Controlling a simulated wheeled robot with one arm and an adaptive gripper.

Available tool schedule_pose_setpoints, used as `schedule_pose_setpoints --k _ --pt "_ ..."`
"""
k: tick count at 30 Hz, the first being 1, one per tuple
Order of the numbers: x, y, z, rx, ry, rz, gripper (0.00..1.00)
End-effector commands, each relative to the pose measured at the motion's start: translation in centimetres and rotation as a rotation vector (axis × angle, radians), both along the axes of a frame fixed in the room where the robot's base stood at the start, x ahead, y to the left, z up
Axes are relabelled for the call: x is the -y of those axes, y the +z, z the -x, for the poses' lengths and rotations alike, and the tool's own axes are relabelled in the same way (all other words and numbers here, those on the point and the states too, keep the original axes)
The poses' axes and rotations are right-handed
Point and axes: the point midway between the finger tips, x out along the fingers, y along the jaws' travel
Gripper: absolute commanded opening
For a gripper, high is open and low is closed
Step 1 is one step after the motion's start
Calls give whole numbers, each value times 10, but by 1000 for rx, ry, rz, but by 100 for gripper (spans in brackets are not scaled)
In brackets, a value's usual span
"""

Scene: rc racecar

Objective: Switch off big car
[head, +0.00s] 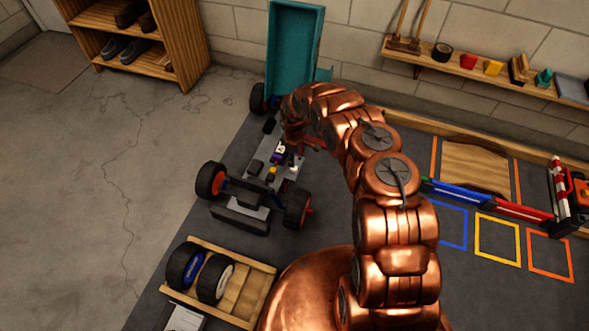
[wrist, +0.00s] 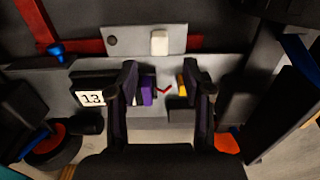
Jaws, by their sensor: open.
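The big car (head: 240,213) is an open grey chassis with black, orange-hubbed wheels, standing on the dark mat. Its teal body shell (head: 292,50) stands raised at its far end. My gripper (wrist: 160,72) is open and empty over the chassis, its two dark fingers apart. In the wrist view a grey plate (wrist: 183,40) with a white block-like part (wrist: 159,43) lies just beyond the fingertips. A purple block (wrist: 148,91), a small red part (wrist: 164,89) and a yellow block (wrist: 182,84) show between the fingers. I cannot tell which part is the switch.
A white label reading "13" (wrist: 91,97) and a blue knob (wrist: 56,49) are left of the fingers. A wooden tray (head: 262,283) with loose wheels sits near the car. A wall shelf (head: 480,76) is at back right. The concrete floor at left is clear.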

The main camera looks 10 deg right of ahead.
Motion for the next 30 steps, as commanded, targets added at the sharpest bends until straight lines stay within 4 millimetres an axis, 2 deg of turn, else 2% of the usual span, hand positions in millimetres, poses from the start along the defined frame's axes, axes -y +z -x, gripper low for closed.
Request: schedule_pose_setpoints --k 5,19,23,30 --pt "0 -13 0 -1 0 0 50" --pt "0 -69 1 -1 -1 0 50" --pt "0 -75 2 -3 -1 1 50" --pt "0 -75 1 -2 -1 1 50"
